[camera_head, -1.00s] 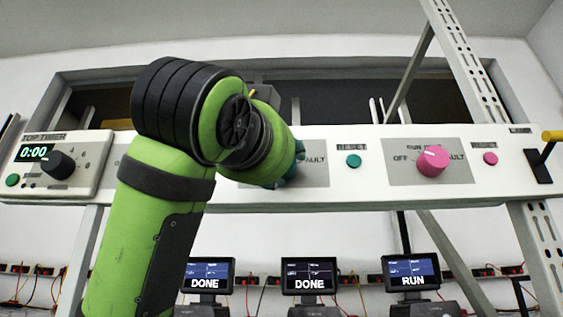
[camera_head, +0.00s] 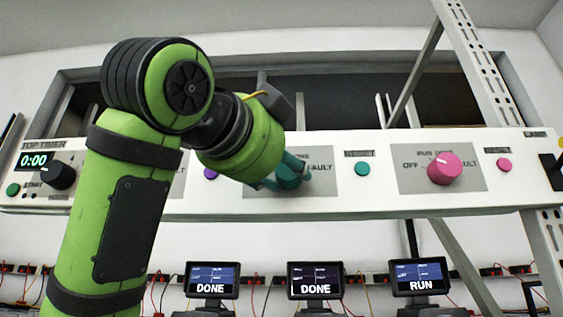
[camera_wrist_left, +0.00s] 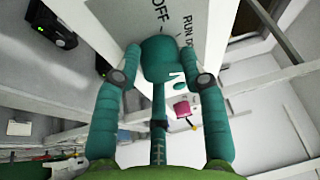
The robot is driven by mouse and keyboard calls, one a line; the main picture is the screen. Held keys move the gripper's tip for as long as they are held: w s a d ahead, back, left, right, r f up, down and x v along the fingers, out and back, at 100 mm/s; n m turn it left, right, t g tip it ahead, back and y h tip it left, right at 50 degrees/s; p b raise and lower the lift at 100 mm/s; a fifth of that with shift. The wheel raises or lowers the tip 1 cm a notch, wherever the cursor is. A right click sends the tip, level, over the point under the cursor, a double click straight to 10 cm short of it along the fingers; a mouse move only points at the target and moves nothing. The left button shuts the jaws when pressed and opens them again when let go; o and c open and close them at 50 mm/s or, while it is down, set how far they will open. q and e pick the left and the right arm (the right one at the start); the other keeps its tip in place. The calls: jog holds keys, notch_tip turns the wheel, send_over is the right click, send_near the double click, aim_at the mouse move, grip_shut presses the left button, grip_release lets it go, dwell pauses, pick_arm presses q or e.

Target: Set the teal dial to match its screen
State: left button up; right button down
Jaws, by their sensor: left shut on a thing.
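The teal dial (camera_head: 290,172) is on the white panel, partly hidden by my left gripper (camera_head: 284,178) in the head view. The screen below the dial (camera_head: 315,280) reads DONE. My right gripper is not in view.
A teal reset button (camera_head: 362,168) and a pink dial (camera_head: 444,169) are to the right. A purple button (camera_head: 211,173) is left of the gripper. The left screen (camera_head: 212,279) reads DONE; the right screen (camera_head: 418,276) reads RUN. A timer (camera_head: 35,160) shows 0:00.

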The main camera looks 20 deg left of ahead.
pick_arm(q)
jog(key=shift+s+a+r, duration=0.1)
jog(key=shift+s+r, duration=0.05)
jog(key=shift+r, duration=0.15)
jog(key=o, duration=1.1)
jog(key=shift+f, duration=0.1)
jog(key=s+a+f, duration=0.1)
jog(key=s, duration=1)
jog(key=shift+s+f, duration=0.25)
jog(key=shift+s, duration=0.05)
